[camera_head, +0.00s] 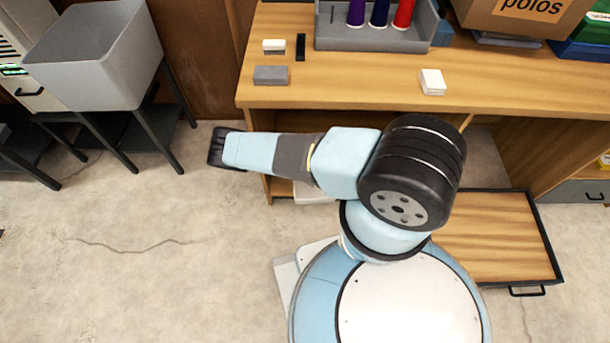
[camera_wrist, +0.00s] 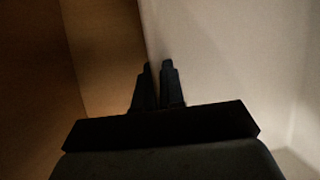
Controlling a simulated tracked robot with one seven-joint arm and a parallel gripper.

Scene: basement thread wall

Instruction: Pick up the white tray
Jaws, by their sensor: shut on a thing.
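The white tray (camera_wrist: 225,60) fills the right of the wrist view as a pale, shaded surface with a straight edge. My gripper (camera_wrist: 157,68) is at that edge, its two dark fingers close together and shut on the tray's edge. The exact contact is dark and hard to make out. In the head view, a small pale piece that looks like the tray (camera_head: 314,192) shows low at the desk front, mostly behind my arm. My gripper is hidden in the head view.
A wooden desk (camera_head: 340,85) stands above, holding a grey thread holder (camera_head: 375,40) and small blocks (camera_head: 432,82). A pulled-out wooden drawer or board (camera_head: 490,235) lies right of my base. A grey bin on legs (camera_head: 95,55) stands left. The floor at left is clear.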

